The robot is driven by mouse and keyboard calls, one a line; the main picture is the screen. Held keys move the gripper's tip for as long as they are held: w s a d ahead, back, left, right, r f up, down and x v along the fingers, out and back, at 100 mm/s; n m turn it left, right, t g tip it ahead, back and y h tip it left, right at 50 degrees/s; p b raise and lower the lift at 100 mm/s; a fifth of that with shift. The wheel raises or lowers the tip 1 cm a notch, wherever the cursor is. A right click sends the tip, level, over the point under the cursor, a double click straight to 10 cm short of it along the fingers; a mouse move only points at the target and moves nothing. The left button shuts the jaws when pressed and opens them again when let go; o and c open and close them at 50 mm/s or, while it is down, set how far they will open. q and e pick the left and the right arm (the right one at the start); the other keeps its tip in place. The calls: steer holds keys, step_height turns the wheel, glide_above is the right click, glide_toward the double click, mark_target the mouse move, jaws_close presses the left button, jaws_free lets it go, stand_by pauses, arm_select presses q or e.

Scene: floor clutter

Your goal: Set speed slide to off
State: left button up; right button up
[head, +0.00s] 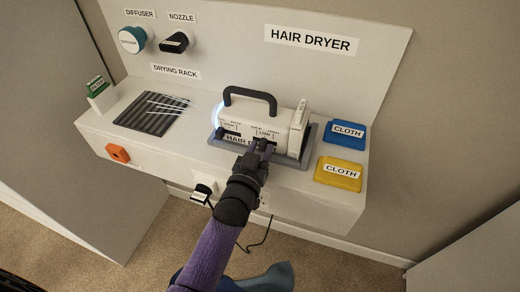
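The white hair dryer unit (290,118) with a black carry handle (250,93) sits in a grey tray (310,140) on the shelf. Its front face carries small labels, one reading LOW (266,133); the others are too small to read surely. My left gripper (264,145) is at the lower front of the unit, just below the LOW label. Its fingers overlap the front face, and I cannot tell whether they touch it. The gripper hides part of the controls, so the speed slide's position cannot be made out. My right gripper is out of view.
A blue cloth (347,135) and a yellow cloth (338,173) lie at the right. A dark drying rack (150,115), a green item in a white holder (97,92) and an orange block (118,153) are at the left. A plug (204,190) and cord hang below the shelf front.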

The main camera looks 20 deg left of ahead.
arm_select(q)
jaws_close()
stand_by(1.1)
